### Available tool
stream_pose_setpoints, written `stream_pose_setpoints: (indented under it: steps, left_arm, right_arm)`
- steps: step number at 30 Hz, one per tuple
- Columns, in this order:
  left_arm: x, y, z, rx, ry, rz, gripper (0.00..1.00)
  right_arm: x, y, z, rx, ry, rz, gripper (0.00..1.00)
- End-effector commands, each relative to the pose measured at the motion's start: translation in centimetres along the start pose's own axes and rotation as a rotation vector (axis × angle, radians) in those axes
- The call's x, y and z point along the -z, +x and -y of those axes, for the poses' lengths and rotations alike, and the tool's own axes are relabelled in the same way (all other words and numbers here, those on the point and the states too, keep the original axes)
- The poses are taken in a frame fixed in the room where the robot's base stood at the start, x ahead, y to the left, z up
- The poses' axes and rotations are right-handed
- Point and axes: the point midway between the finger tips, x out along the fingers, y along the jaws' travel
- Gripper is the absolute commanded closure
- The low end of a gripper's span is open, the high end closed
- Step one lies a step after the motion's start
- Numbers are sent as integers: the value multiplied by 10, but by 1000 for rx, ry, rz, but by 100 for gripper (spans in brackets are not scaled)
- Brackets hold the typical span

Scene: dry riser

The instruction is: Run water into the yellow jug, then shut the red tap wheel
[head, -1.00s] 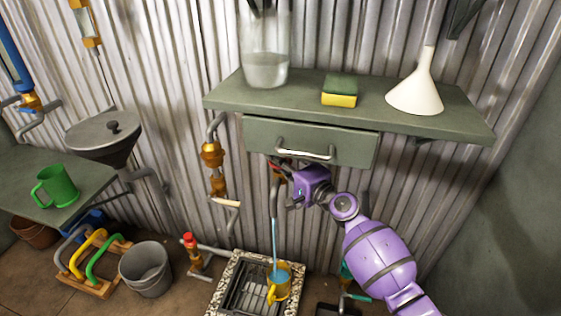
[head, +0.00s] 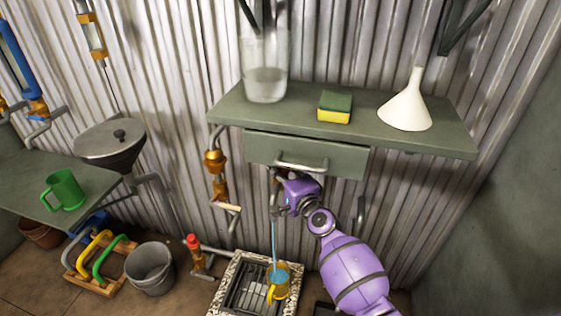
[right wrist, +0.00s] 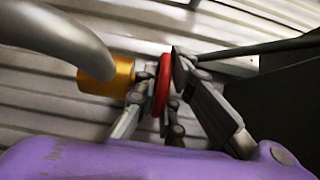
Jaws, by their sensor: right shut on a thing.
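The yellow jug (head: 279,287) stands upright on the drain grate, under the spout (head: 273,205). A blue stream of water (head: 274,242) runs from the spout into it, and blue water shows in its mouth. My right gripper (head: 282,178), on the purple arm, is at the tap just below the drawer. In the right wrist view the red tap wheel (right wrist: 162,85) is between its fingers, beside the brass tap body (right wrist: 108,78). The gripper is shut on the wheel and hides most of it in the head view. My left gripper is not in view.
Above the tap is a drawer with a handle (head: 301,166) under a shelf (head: 225,113) with a glass jar (head: 266,80), sponge (head: 335,106) and white funnel (head: 407,105). A grey bucket (head: 149,270) and a red-topped standpipe (head: 194,243) stand left of the grate (head: 246,290).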

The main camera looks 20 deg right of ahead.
Motion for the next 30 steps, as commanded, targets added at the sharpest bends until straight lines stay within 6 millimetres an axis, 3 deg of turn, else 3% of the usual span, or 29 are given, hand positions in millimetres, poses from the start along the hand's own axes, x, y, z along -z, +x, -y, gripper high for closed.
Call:
stream_pose_setpoints:
  steps: [1,6,9,21,30]
  left_arm:
    - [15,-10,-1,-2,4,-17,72]
    - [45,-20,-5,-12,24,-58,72]
    - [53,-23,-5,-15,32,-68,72]
    - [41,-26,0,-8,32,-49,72]
    - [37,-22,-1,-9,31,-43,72]
  right_arm:
    - [-3,1,8,1,8,-41,100]
    - [-3,1,8,1,7,-200,100]
    - [-3,1,6,0,7,-294,100]
    - [-2,0,-1,-2,3,-601,100]
    - [-1,0,-1,-2,0,-715,100]
